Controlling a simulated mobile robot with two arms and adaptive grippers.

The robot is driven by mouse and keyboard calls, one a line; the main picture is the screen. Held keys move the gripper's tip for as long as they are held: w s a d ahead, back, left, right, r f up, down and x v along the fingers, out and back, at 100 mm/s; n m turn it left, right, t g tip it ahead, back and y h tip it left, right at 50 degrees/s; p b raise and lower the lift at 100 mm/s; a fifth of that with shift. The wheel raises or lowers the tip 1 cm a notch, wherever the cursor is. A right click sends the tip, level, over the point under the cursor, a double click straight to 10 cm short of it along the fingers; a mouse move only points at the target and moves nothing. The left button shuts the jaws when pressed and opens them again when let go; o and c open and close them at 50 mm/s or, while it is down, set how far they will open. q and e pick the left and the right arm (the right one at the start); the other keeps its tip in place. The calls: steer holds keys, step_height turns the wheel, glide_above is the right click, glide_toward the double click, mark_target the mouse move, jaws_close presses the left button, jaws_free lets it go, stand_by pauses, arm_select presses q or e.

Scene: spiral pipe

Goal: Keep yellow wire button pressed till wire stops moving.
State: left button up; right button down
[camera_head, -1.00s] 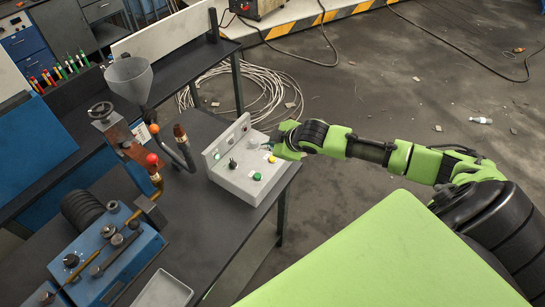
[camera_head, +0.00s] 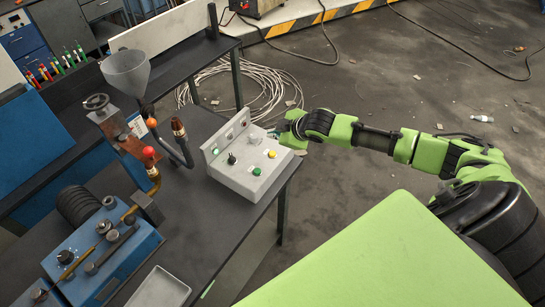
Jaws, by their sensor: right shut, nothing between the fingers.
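The grey control box (camera_head: 243,181) stands on the dark workbench, with a sloped top and an upright back panel. The yellow button (camera_head: 272,154) is on its top near the right edge and is in plain view. A green button (camera_head: 257,171) is nearer the front, and a dark knob (camera_head: 231,158) is at the left. My right gripper (camera_head: 274,133) is shut and empty, just beyond the box's right back corner. It appears apart from the yellow button. The fingertips are small and hard to make out. My left gripper is not in view.
A coil of pale wire (camera_head: 262,93) lies on the floor behind the bench. A grey funnel (camera_head: 127,73) and a red-tipped lever (camera_head: 150,162) stand left of the box. A blue machine (camera_head: 105,262) is at the front left. Open floor lies to the right.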

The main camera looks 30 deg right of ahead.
steer(key=b, duration=0.4)
glide_above(274, 154)
step_height(274, 154, down, 4)
steer(key=shift+f, duration=0.2)
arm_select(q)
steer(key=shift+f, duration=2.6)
arm_select(e)
steer(key=shift+f, duration=0.85)
steer(key=shift+f, duration=0.15)
steer(key=shift+f, duration=0.25)
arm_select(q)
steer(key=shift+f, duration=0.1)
arm_select(e)
steer(key=shift+f, duration=0.5)
steer(key=shift+r, duration=0.1)
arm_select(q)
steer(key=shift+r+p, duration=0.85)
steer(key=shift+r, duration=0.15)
arm_select(e)
steer(key=shift+r, duration=0.8)
